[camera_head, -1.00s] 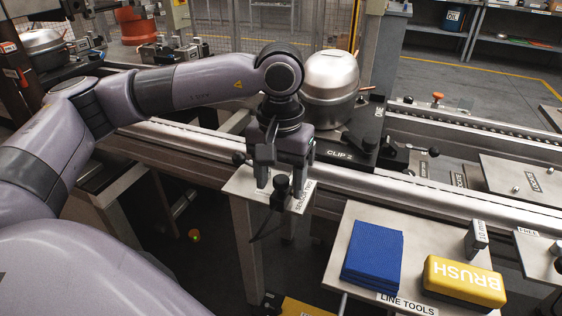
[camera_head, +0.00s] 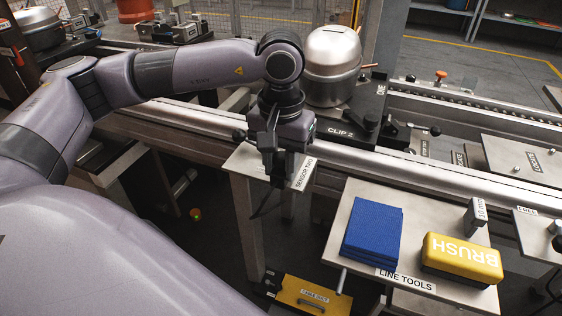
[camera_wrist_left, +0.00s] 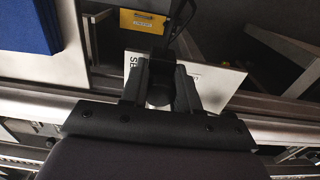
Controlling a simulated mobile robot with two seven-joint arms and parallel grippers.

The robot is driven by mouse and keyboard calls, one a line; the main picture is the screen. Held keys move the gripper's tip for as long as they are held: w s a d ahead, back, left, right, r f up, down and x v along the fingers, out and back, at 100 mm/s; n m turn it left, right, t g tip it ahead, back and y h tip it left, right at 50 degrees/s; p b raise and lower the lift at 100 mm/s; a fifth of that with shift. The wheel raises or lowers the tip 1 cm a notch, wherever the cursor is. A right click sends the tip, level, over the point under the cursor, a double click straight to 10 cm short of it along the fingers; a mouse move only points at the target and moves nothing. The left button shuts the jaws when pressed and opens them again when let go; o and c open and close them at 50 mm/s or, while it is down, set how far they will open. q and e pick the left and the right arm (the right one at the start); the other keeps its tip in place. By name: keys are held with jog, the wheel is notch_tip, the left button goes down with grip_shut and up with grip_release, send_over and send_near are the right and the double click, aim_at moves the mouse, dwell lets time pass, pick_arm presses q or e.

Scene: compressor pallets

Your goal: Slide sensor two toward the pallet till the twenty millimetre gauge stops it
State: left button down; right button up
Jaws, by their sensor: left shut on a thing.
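My left gripper (camera_head: 277,168) is over the small pale plate (camera_head: 244,163) labelled SENSOR TWO, in front of the rail. It is shut on the black sensor (camera_wrist_left: 158,94), which shows between the fingers in the left wrist view; a dark cable hangs below it. The black pallet (camera_head: 368,124) marked CLIP 2 lies behind the gripper and carries a silver compressor (camera_head: 332,68). A small metal block (camera_head: 476,215) with a "mm" marking, seemingly 10, stands on the tool table. I cannot make out a twenty millimetre gauge. The gap between sensor and pallet is hidden by my gripper.
The tool table (camera_head: 425,209) labelled LINE TOOLS holds a blue cloth stack (camera_head: 372,232) and a yellow brush (camera_head: 462,257). The silver rail (camera_head: 420,172) runs between the plate and the pallet. A yellow box (camera_head: 312,296) sits low below.

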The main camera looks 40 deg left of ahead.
pick_arm(q)
jog(key=shift+w+a, duration=0.25)
jog(key=shift+w, duration=0.75)
dwell(0.8)
jog(key=shift+w+a, duration=0.2)
jog(key=shift+w, duration=0.55)
dwell(0.6)
jog(key=c, duration=0.8)
grip_release()
jog(key=shift+o, duration=0.2)
jog(key=shift+r, duration=3.65)
